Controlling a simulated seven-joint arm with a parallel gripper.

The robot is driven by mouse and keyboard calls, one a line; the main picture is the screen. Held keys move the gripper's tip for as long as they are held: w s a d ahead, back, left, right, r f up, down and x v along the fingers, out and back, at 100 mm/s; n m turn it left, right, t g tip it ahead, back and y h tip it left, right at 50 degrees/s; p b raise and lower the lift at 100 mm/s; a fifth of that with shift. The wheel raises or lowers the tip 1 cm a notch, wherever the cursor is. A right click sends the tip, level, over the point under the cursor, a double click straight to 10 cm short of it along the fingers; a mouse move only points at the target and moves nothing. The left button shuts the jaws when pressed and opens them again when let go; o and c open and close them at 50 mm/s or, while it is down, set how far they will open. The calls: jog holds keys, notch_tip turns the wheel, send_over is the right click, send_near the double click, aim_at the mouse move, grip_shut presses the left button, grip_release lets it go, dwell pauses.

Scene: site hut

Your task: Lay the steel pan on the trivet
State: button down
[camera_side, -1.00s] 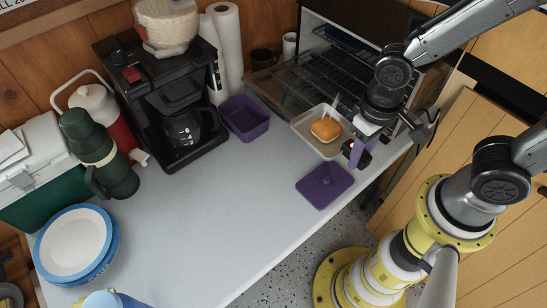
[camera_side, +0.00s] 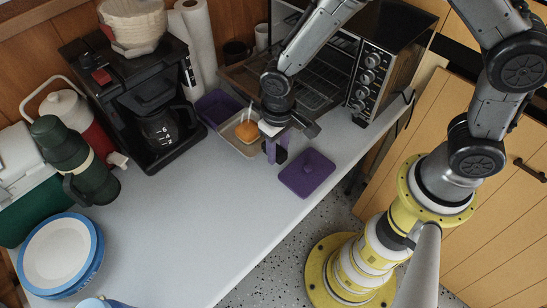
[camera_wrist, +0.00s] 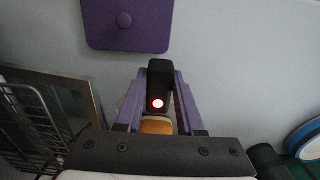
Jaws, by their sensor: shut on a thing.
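The steel pan (camera_side: 231,141), square and shallow, carries an orange-brown bun (camera_side: 245,131). Thin pale strips rise beside the bun. In the side view the pan is in front of the oven, beside the purple open box. My gripper (camera_side: 277,150) is at its right side. The pan is mostly hidden there. I cannot tell whether it touches the counter. I cannot make out a trivet; it may be hidden.
A purple open box (camera_side: 212,107) sits left of the pan. A purple square lid with a knob (camera_side: 307,174) lies to its right. The toaster oven (camera_side: 374,75) stands behind, its glass door down. A coffee maker (camera_side: 140,95) is at left. The counter's front middle is clear.

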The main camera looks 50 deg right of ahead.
aim_at(274, 168)
jog(key=shift+w+a+f, duration=0.15)
jog(key=shift+w+f, duration=0.2)
jog(key=shift+f, duration=0.05)
jog(key=shift+w+f, duration=0.15)
jog(key=shift+f, duration=1.55)
jog(key=shift+f, duration=0.15)
jog(key=c, duration=0.5)
grip_release()
notch_tip(274, 168, up, 12)
jog(key=shift+r, duration=0.2)
